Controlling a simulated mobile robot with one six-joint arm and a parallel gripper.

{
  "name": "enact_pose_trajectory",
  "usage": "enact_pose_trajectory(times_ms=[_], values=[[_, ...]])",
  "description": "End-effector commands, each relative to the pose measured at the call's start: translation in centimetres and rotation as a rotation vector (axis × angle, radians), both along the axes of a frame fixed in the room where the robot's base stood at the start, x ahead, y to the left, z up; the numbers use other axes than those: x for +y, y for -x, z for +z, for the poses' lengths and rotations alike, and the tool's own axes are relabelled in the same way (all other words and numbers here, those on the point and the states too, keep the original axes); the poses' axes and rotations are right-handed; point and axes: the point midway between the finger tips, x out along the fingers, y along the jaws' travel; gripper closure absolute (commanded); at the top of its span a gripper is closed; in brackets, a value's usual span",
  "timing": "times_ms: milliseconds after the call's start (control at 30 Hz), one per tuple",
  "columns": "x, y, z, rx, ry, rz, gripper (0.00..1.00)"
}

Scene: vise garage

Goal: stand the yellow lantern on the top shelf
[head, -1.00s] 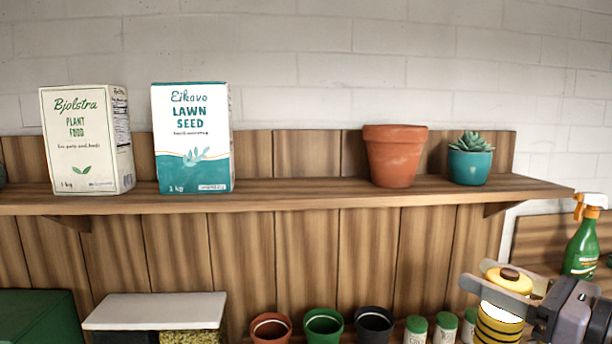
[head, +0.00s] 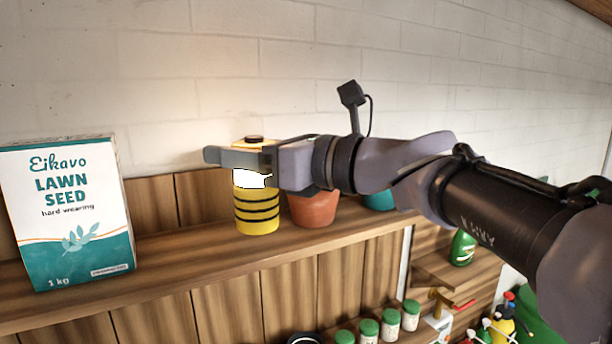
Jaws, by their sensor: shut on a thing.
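The yellow lantern (head: 257,212) has dark bands around its lower body, a white middle and a dark cap. It is upright in the head view, at the level of the top shelf (head: 180,249), between the lawn seed box and the terracotta pot. My gripper (head: 240,158) is shut on the lantern's upper part, reaching in from the right. I cannot tell whether the lantern's base touches the shelf or hangs just above it.
The lawn seed box (head: 68,215) stands on the shelf to the left. A terracotta pot (head: 313,208) is close on the lantern's right, partly hidden by my arm. A teal pot (head: 379,200) is farther right. Bare shelf lies between box and lantern.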

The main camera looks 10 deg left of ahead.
Motion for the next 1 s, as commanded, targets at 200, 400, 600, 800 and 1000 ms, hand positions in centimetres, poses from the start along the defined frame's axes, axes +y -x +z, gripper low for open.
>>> enact_pose_trajectory(times_ms=[200,400,600,800,1000], values=[[5.1,-0.6,-0.3,0.001,-0.001,0.002,1.0],[6.8,-0.8,-3.0,0.004,0.001,-0.002,1.0],[6.7,-0.8,-4.2,0.001,-0.001,-0.001,1.0],[6.7,-0.8,-4.4,0.0,-0.001,-0.001,1.0],[6.7,-0.8,-4.5,0.0,0.0,-0.001,0.23]])
